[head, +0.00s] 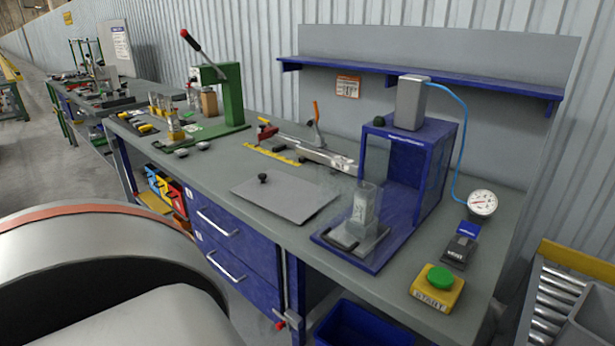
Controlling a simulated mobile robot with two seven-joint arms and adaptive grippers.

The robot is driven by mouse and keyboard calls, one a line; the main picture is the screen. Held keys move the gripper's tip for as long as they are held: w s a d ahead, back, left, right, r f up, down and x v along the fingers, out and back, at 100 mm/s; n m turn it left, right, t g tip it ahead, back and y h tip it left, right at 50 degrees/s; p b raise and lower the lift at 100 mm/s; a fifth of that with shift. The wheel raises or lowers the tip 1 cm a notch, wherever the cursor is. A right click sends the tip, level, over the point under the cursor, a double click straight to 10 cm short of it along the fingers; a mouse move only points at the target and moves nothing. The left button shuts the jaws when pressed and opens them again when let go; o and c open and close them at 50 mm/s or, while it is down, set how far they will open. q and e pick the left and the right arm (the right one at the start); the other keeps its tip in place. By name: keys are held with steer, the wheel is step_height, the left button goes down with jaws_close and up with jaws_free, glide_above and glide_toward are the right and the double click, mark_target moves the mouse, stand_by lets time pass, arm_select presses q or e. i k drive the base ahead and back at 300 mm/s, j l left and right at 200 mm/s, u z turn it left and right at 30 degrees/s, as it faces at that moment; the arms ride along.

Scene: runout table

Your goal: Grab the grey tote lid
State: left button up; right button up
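A flat grey panel with a small black knob, which looks like the grey tote lid (290,200), lies on the workbench top near its front edge. It is left of the blue press stand (435,185). Nothing covers it. Neither of my grippers shows in the head view. A large rounded grey shape at the lower left, likely part of my own arm, hides the floor there.
The workbench (385,290) carries a green lever press (225,95) at the back left. A clear container (364,208) stands at the blue stand. A yellow START button box (437,287) and a gauge (482,203) are at the right. A roller conveyor (555,290) stands beyond.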

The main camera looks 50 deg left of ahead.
mark_target(295, 199)
steer(key=k+j+u, duration=0.2)
steer(key=u, duration=0.25)
steer(key=k+j+u, duration=0.2)
steer(key=u, duration=0.2)
steer(key=k+j+u, duration=0.1)
steer(key=j+u, duration=0.35)
